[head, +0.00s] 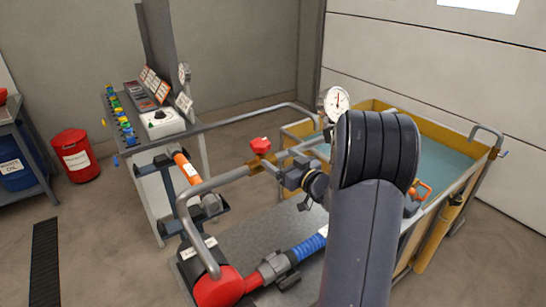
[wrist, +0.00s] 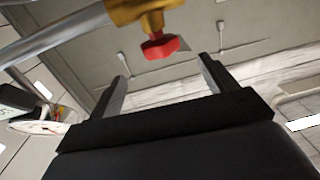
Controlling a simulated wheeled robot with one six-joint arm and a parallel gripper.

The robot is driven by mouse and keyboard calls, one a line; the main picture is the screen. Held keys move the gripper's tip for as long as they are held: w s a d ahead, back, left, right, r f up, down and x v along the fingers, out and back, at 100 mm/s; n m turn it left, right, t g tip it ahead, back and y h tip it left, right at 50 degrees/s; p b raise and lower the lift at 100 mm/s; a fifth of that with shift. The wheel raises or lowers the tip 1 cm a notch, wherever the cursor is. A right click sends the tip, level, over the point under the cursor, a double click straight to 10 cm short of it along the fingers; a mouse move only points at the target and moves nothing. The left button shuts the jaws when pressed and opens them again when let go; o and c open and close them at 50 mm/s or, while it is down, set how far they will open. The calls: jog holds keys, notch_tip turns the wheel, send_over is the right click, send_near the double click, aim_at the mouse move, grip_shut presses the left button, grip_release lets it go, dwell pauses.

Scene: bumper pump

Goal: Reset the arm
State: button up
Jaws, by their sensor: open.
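My arm (head: 365,200) rises in the right middle of the head view, its dark rounded joint at the top. It hides part of the water tank and the pipes behind it. My gripper (wrist: 162,68) shows in the wrist view with its two fingers spread apart and nothing between them. In the head view I cannot clearly make out the fingers. A red valve knob (wrist: 160,46) on a brass fitting is just beyond the fingers in the wrist view, apart from them. The same red knob (head: 260,146) stands on the pipework left of my arm in the head view.
A red pump (head: 218,288) with a blue hose (head: 308,247) sits low in front. A pressure gauge (head: 336,102) stands beside my arm. A yellow-edged water tank (head: 455,128) is at right, a control bench (head: 150,190) at left.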

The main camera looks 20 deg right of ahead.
aim_at(266, 149)
jog(key=shift+s, duration=0.35)
jog(key=shift+w, duration=0.1)
jog(key=p+x, duration=0.2)
jog(key=x, duration=0.8)
jog(key=shift+w+p, duration=0.4)
jog(key=shift+m+h, duration=0.6)
jog(key=shift+h, duration=0.3)
jog(key=shift+s, duration=0.1)
jog(key=shift+y, duration=0.3)
